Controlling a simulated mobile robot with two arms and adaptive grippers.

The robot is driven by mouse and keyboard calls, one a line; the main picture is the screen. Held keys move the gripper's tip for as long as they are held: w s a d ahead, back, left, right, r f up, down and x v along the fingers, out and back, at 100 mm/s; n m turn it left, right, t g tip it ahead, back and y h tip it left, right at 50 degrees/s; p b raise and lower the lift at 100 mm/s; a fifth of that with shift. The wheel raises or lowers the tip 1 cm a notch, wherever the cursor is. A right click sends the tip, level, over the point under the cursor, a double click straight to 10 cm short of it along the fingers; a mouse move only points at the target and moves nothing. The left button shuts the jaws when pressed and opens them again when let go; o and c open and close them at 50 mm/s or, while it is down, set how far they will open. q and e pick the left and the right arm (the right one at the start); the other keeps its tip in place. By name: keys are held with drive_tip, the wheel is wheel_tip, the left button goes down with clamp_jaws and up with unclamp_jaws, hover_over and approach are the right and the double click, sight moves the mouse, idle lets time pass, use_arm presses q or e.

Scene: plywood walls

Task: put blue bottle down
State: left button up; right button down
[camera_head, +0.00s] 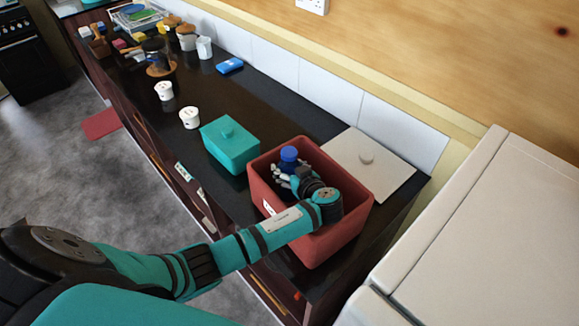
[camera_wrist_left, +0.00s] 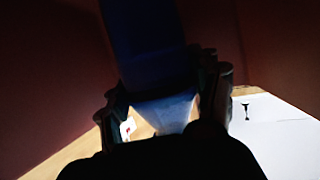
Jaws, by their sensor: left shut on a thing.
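The blue bottle (camera_head: 289,154) shows its round blue top inside the red crate (camera_head: 337,248) on the dark counter. My left gripper (camera_head: 284,172) reaches down into the crate and is shut on the bottle. In the left wrist view the dark blue bottle (camera_wrist_left: 150,45) stands between the fingers of the gripper (camera_wrist_left: 165,95), with dark red crate walls on both sides. The bottle's lower part and the crate floor are hidden, so I cannot tell whether the bottle touches the floor. My right gripper is not in view.
A teal lidded box (camera_head: 230,146) stands just left of the crate. White cups (camera_head: 189,117) and a blue packet (camera_head: 230,65) are farther back. A large white appliance (camera_head: 490,240) fills the right.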

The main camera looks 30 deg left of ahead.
use_arm(q)
drive_tip(key=shift+r, duration=0.1)
drive_tip(key=o, duration=1.5)
